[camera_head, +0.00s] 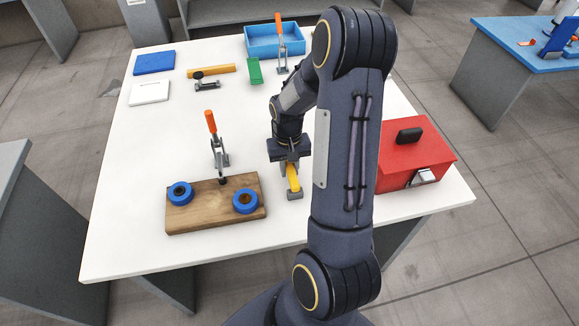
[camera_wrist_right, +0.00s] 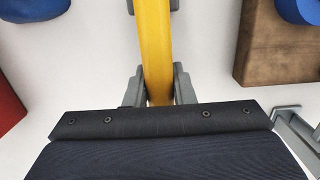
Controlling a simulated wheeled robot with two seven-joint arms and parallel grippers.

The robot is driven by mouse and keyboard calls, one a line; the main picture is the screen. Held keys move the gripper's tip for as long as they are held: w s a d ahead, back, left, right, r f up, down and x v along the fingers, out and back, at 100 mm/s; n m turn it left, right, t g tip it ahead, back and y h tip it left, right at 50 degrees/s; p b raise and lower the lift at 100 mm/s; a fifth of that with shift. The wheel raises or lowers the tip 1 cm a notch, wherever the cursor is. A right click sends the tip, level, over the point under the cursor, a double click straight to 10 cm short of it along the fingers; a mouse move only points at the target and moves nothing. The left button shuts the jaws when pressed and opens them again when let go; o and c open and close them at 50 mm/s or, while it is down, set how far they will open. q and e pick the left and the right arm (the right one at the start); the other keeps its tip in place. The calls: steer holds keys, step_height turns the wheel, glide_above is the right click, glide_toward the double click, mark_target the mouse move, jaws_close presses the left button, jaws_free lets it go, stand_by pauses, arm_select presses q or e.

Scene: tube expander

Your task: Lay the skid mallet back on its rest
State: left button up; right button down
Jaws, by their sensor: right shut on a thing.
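My right gripper (camera_head: 289,160) is shut on a yellow bar-like handle, which I take for the skid mallet (camera_head: 293,181). It is above the white table, right of the wooden board. In the right wrist view the yellow handle (camera_wrist_right: 155,50) runs up from between the two grey fingers (camera_wrist_right: 158,90). A grey block (camera_head: 295,195) shows at the handle's near end; I cannot tell whether it is part of the mallet or a rest under it. The far end is hidden by the gripper. My left gripper is not in view.
A wooden board (camera_head: 190,216) with two blue rings and an orange-handled clamp (camera_head: 212,125) stands left of the gripper. A red toolbox (camera_head: 410,152) is at the right. Farther back lie a yellow bar (camera_head: 222,69), a green block (camera_head: 254,72) and a blue tray (camera_head: 262,50).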

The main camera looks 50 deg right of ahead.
steer(key=shift+f, duration=0.2)
steer(key=c, duration=1.1)
jaws_free()
steer(key=shift+c, duration=0.2)
steer(key=shift+r, duration=0.1)
steer(key=r+p, duration=0.4)
steer(key=r, duration=0.1)
steer(key=r+p, duration=0.2)
steer(key=r, duration=0.1)
steer(key=shift+w+d, duration=0.2)
steer(key=shift+w, duration=0.1)
steer(key=shift+f, duration=0.1)
